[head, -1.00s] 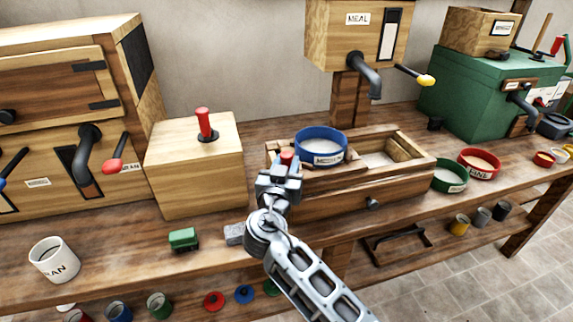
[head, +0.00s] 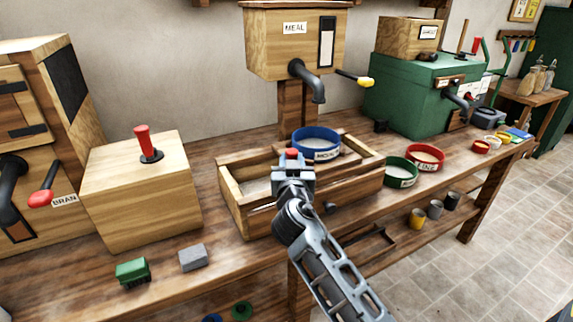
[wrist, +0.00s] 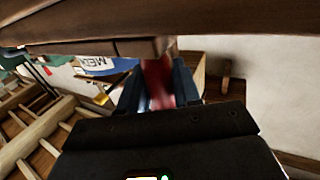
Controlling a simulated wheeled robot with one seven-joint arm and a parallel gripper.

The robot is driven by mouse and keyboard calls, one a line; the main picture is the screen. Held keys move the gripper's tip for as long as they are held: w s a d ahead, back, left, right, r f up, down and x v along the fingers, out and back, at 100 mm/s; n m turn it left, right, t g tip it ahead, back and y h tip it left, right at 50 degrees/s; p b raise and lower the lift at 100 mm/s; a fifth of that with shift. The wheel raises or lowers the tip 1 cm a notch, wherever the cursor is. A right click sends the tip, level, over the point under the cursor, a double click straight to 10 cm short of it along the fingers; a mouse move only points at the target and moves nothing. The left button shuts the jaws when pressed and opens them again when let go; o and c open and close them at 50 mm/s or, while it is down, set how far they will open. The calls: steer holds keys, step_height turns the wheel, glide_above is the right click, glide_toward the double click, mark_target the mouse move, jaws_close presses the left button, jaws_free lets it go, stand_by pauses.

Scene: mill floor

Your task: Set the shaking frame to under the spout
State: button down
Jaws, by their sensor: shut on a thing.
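The wooden shaking frame (head: 325,167) sits in the wooden trough (head: 228,192) and carries the blue sieve (head: 302,147). The dark meal spout (head: 318,94) hangs from the MEAL bin, and its mouth is above the sieve in the head view. My gripper (head: 292,160) is shut on the frame's red knob (head: 292,152), at the frame's near left. The red knob also shows, blurred, between the dark fingers in the wrist view (wrist: 158,85). My gripper and arm hide part of the frame and the trough front.
Green (head: 400,180) and red (head: 425,160) sieves stand right of the trough. A wooden box with a red lever (head: 143,140) stands left. A green brush (head: 132,271) and a grey block (head: 193,257) lie near the front edge. The trough's left part is open.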

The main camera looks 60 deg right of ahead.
steer(key=c, duration=0.9)
jaws_free()
steer(key=shift+s+d, duration=0.2)
steer(key=shift+d, duration=0.05)
steer(key=shift+b+v, duration=1.25)
steer(key=shift+v, duration=2.65)
